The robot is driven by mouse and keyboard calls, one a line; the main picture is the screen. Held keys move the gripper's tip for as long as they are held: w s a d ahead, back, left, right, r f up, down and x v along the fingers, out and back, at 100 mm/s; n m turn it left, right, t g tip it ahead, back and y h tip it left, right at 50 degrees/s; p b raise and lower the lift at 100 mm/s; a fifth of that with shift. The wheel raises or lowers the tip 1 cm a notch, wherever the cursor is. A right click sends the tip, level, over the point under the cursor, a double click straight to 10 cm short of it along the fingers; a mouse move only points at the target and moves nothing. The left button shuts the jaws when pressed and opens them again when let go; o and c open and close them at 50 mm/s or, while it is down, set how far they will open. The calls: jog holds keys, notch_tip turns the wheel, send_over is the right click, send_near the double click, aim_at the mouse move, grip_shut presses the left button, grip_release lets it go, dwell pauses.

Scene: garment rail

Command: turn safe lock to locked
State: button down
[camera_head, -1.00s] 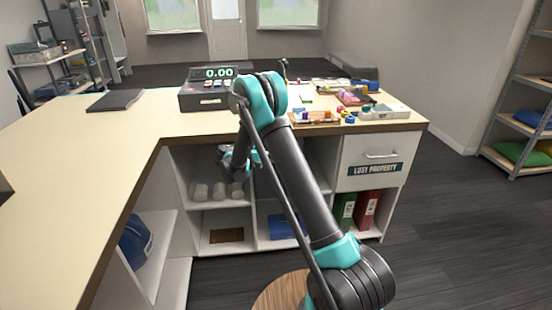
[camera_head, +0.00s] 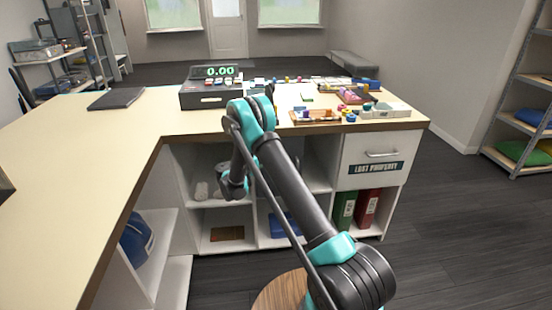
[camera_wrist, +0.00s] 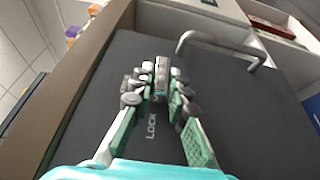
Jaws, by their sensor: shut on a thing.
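The dark safe door (camera_wrist: 85,95) fills much of the wrist view, with the word LOCK printed on it below the fingertips. A small silver lock knob (camera_wrist: 161,70) stands out from the door. My gripper (camera_wrist: 155,88) is closed around this knob, one finger on each side; the fingers hide part of it. A bent silver handle (camera_wrist: 218,38) is on the door to the upper right, apart from my fingers. In the head view, my arm hides the safe door, the knob and the fingertips, so the knob's exact turn is hard to tell.
The counter (camera_head: 70,165) runs above the shelves, and its brown edge (camera_wrist: 75,85) lies close left of my gripper in the wrist view. A cash register (camera_head: 215,87) and small items sit on top. Right of my arm are the lost property drawer (camera_head: 350,165) and binders (camera_head: 368,207).

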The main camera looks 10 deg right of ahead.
jog(key=shift+w+r, duration=0.1)
jog(key=shift+w, duration=0.15)
jog(key=c, duration=1.5)
grip_release()
jog(key=v, duration=1.2)
jog(key=shift+s+d, duration=0.1)
jog(key=shift+s, duration=0.1)
jog(key=s+d+r+g+y, duration=0.2)
jog(key=s+d+r+y, duration=0.3)
jog(key=d, duration=0.4)
jog(key=s+d+r+g+y, duration=0.1)
jog(key=s+d+r+y, duration=0.15)
jog(key=s+d, duration=0.5)
jog(key=s+f+m+y, duration=0.1)
jog(key=s+y, duration=0.2)
jog(key=s, duration=0.5)
jog(key=s+f+m+y, duration=0.1)
jog(key=s+m+y, duration=0.1)
jog(key=s, duration=0.7)
jog(key=s+f+m+y, duration=0.1)
jog(key=s+y, duration=0.3)
jog(key=s, duration=0.4)
jog(key=shift+s+f, duration=0.2)
jog(key=shift+f, duration=0.1)
